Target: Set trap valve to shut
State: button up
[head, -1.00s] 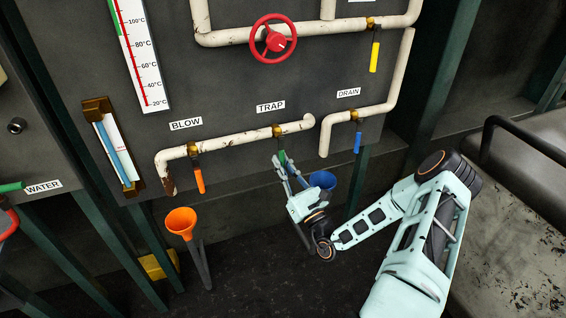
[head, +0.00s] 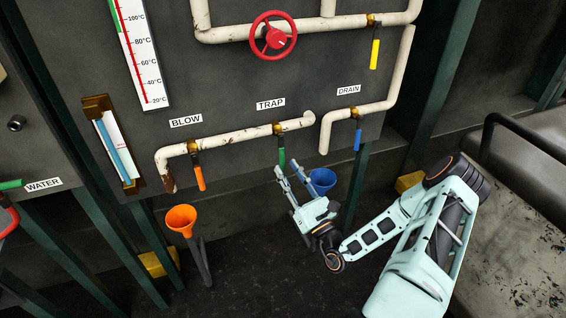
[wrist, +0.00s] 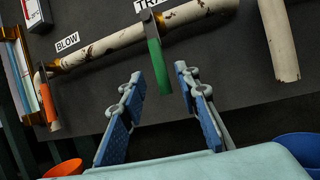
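The trap valve is a brass body (head: 278,129) on the white pipe under the TRAP label (head: 270,104). Its green handle (head: 281,156) hangs down, crosswise to the pipe. In the wrist view the green handle (wrist: 157,66) shows between the tips of the two blue-padded fingers. My gripper (head: 287,170) is open, with its fingers pointing up at the panel. In the head view its fingertips are around the level of the handle's lower end. I see no contact; the exact depth gap cannot be told.
The orange BLOW handle (head: 199,178) hangs to the left, the blue DRAIN handle (head: 357,139) to the right. A blue funnel (head: 322,181) stands close to the right of my gripper. An orange funnel (head: 181,219) stands lower left. A red handwheel (head: 273,36) is above.

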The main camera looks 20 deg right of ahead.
jog(key=v, duration=0.8)
jog(key=shift+r, duration=0.1)
